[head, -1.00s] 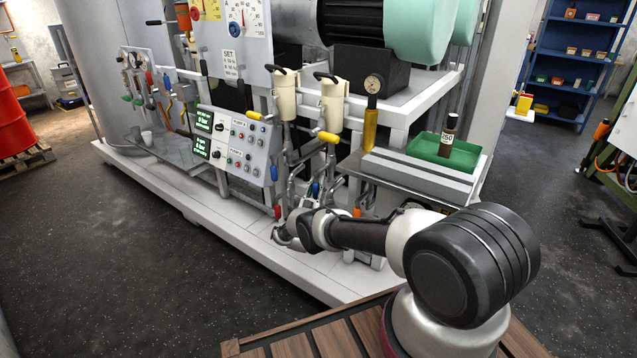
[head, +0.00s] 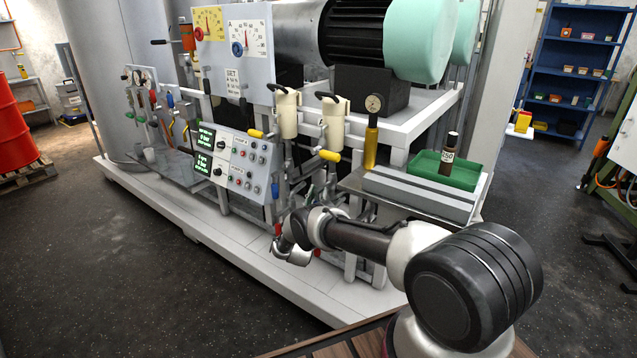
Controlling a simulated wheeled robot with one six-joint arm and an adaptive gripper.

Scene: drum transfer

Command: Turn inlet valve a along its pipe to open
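The pump skid carries two cream filter housings, a left one (head: 288,114) and a right one (head: 334,122), with pipes and lever handles below. A left yellow handle (head: 255,133) and a right yellow handle (head: 329,155) sit beside them. A blue handle (head: 275,189) and a red handle (head: 277,230) are lower on the left pipe. I cannot tell which handle belongs to inlet valve a. My gripper (head: 288,256) is low in front of these pipes, just below the red handle. My wrist hides part of the pipework. The fingers are too small and turned to show their opening, and contact is unclear.
A control panel (head: 232,162) stands left of the pipes. The skid's white base ledge (head: 235,240) runs below. Dark floor is free at front left.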

